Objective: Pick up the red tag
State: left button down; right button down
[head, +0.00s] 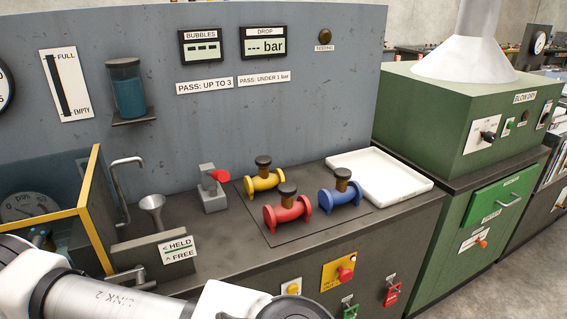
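A red tag (393,294) hangs on the dark front face of the bench at the lower right, below the countertop. A small light label sits just above it. A green tag (350,311) hangs to its left and lower, partly cut off by the bottom edge. White links of my arm cross the lower left of the head view. Neither gripper is in view, so their distance from the red tag cannot be seen.
Red (287,213), yellow (264,180) and blue (341,196) flanged spools stand on a dark mat. A white tray (425,186) lies behind them. A yellow plate with a red button (345,274) is on the bench front. A yellow-framed glass box (97,190) stands left.

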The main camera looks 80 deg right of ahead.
aim_at(391, 299)
jog(key=z, duration=3.65)
jog(key=u, duration=0.4)
jog(key=i+l+u, duration=0.2)
jog(key=l+u, duration=0.2)
jog(key=l, duration=0.15)
jog(key=i+l+u, duration=0.1)
jog(key=l+u, duration=0.3)
jog(key=l, duration=0.15)
jog(key=l+u, duration=0.4)
jog(key=l, duration=1.05)
jog(key=k+l+u, duration=0.1)
jog(key=l, duration=1.55)
jog(key=k+u, duration=0.05)
